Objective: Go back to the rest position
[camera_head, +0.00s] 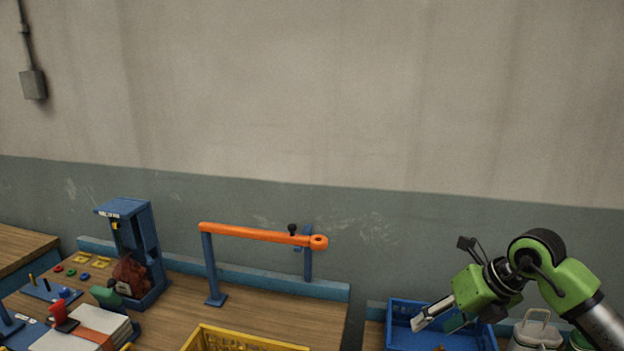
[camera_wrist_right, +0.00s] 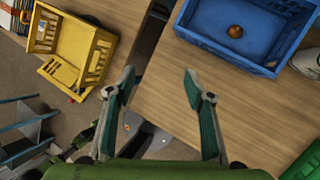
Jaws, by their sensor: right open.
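My right gripper (camera_head: 432,321) is at the lower right in the head view, over the blue bin (camera_head: 395,325). Its jaws are apart with nothing between them. In the right wrist view the two green-padded fingers of the right gripper (camera_wrist_right: 160,82) are spread, with bare wooden table edge and floor beyond them. My left gripper does not show in the head view.
The blue bin (camera_wrist_right: 222,41) holds a small brown round thing (camera_wrist_right: 235,31). A yellow crate (camera_head: 245,336) stands left of it. An orange bar (camera_head: 255,234) on blue posts and a blue stand (camera_head: 140,240) with a reddish-brown thing are farther left.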

